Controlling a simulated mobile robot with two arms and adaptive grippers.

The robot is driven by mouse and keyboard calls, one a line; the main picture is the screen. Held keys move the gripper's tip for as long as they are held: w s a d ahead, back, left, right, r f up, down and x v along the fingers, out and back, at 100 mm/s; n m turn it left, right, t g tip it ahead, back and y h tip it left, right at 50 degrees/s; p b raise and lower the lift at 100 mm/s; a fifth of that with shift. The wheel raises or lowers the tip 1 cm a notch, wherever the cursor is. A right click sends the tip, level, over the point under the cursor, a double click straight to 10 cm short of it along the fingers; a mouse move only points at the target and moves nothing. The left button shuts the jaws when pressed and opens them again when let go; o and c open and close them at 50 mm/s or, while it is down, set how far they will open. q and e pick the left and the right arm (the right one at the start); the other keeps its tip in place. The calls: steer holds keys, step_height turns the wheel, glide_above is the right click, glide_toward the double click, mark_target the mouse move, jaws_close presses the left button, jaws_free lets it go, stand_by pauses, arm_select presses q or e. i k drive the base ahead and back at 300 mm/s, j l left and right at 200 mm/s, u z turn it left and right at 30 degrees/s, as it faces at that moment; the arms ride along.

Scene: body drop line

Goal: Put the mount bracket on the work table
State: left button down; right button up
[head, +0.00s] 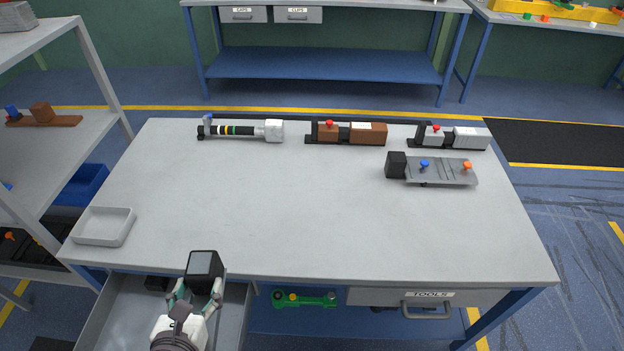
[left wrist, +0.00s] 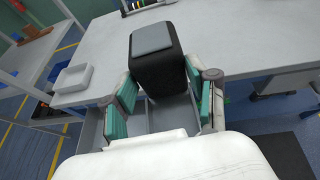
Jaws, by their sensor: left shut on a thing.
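My left gripper (head: 196,290) is shut on a black block with a flat grey face (head: 204,270), perhaps the mount bracket; its name cannot be confirmed from its look. The block is held at the near left edge of the work table (head: 300,220), above an open drawer (head: 118,312). In the left wrist view the block (left wrist: 156,75) sits upright between the two teal-padded fingers (left wrist: 160,104). The tabletop shows beyond it. My right gripper is not in view.
A shallow grey tray (head: 104,226) is at the table's left. A banded strut (head: 238,131), a brown clamp (head: 352,133), a grey clamp (head: 452,137) and a plate with blue and orange knobs (head: 440,172) line the far side. The middle and front are clear.

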mark_target(372, 235)
steer(key=i+l+u, duration=0.15)
steer(key=l, duration=0.75)
steer(key=i+l+u, duration=0.15)
steer(key=l, duration=0.75)
steer(key=l+u, duration=0.15)
steer(key=l, duration=0.75)
steer(key=i, duration=0.05)
